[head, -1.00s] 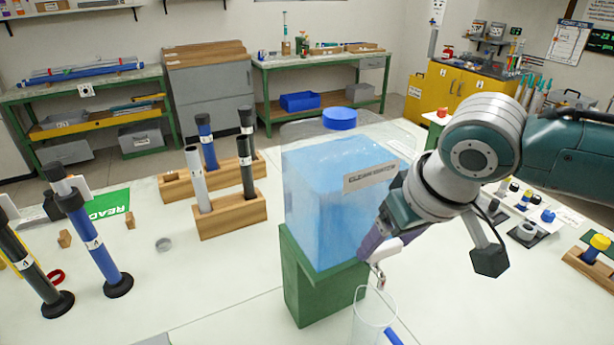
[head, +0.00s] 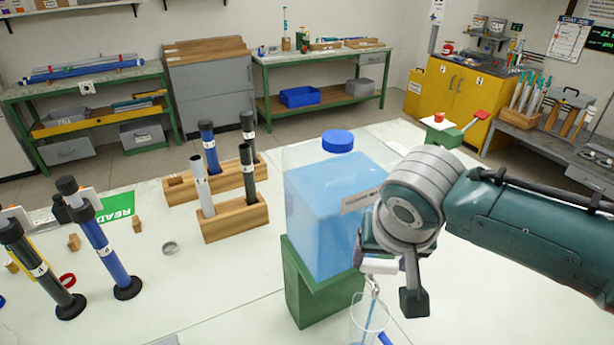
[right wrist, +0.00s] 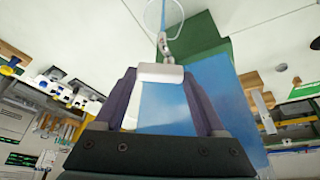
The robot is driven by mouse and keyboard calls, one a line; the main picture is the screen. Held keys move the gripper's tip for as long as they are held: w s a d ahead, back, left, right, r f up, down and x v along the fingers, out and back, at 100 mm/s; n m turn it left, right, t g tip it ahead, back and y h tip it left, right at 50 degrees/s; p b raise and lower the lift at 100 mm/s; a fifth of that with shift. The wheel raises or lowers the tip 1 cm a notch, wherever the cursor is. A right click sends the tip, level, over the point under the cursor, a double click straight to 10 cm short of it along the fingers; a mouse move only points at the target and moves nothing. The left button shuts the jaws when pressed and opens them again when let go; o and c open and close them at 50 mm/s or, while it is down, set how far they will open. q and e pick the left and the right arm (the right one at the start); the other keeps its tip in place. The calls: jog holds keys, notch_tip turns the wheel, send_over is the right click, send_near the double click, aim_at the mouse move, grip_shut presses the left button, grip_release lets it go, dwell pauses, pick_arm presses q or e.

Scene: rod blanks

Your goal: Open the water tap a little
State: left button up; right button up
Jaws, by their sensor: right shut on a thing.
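The clear water tank (head: 320,225), full of blue water and with a blue cap, stands on a green stand (head: 315,300). Its metal tap (right wrist: 165,46) has a white handle (right wrist: 160,73). My right gripper (head: 378,262) is at the front of the tank, shut on the white handle; its purple fingers flank the handle in the right wrist view. A thin blue stream runs from the spout down into a clear beaker (head: 358,325) below. How full the beaker is cannot be told. My left gripper is not in view.
Wooden racks (head: 235,218) with upright rods stand left of the tank. A blue rod (head: 100,245) and a black rod (head: 40,268) stand on round bases at the left. A small round metal lid (head: 169,248) lies on the white table. The table's front middle is clear.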

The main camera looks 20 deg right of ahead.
jog(key=o, duration=1.3)
jog(key=shift+r, duration=0.1)
jog(key=p+v, duration=0.1)
jog(key=v, duration=0.8)
jog(key=shift+s+a+r, duration=0.1)
jog(key=shift+s+r, duration=0.1)
jog(key=shift+r, duration=0.15)
